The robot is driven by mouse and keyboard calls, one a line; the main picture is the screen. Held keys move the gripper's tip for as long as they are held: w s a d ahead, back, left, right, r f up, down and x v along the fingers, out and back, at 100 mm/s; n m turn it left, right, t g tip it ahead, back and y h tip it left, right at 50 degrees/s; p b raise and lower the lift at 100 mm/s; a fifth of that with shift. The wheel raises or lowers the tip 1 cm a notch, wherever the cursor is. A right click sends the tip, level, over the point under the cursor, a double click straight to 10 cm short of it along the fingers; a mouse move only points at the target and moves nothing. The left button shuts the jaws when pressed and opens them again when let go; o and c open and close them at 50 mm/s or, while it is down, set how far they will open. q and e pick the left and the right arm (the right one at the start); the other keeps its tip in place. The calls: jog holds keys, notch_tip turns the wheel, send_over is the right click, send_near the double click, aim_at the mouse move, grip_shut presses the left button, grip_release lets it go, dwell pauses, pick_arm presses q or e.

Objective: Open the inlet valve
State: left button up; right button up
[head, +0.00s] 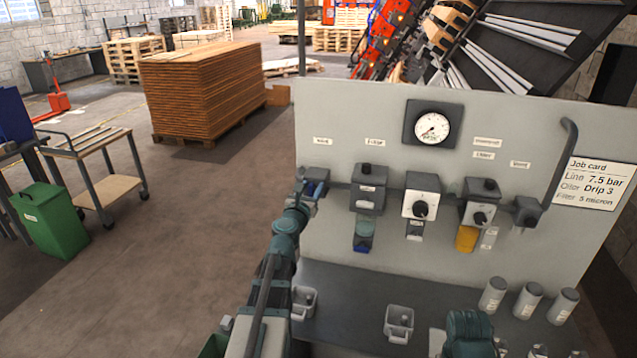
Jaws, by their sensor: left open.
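The grey panel (390,245) carries a pipe line with a gauge (432,127) above it; the needle points to the lower left. The inlet valve (317,174) is at the left end of the line, under a small white label; a blue part shows there. My left gripper (311,186) is open right at this valve and hides part of it. I cannot tell whether the fingers touch the handle or how the handle is turned. A teal part of my right arm shows at the bottom; its gripper is not visible.
Right of the valve are a filter unit (368,190), a regulator with a black knob (420,205) and an oiler with a yellow bowl (467,238). A job card (596,183) hangs at right. Cups (399,322) and grey cylinders (528,300) stand on the shelf below.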

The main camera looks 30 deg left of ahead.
pick_arm(q)
jog(key=shift+x, duration=1)
jog(key=shift+s, duration=0.1)
grip_shut()
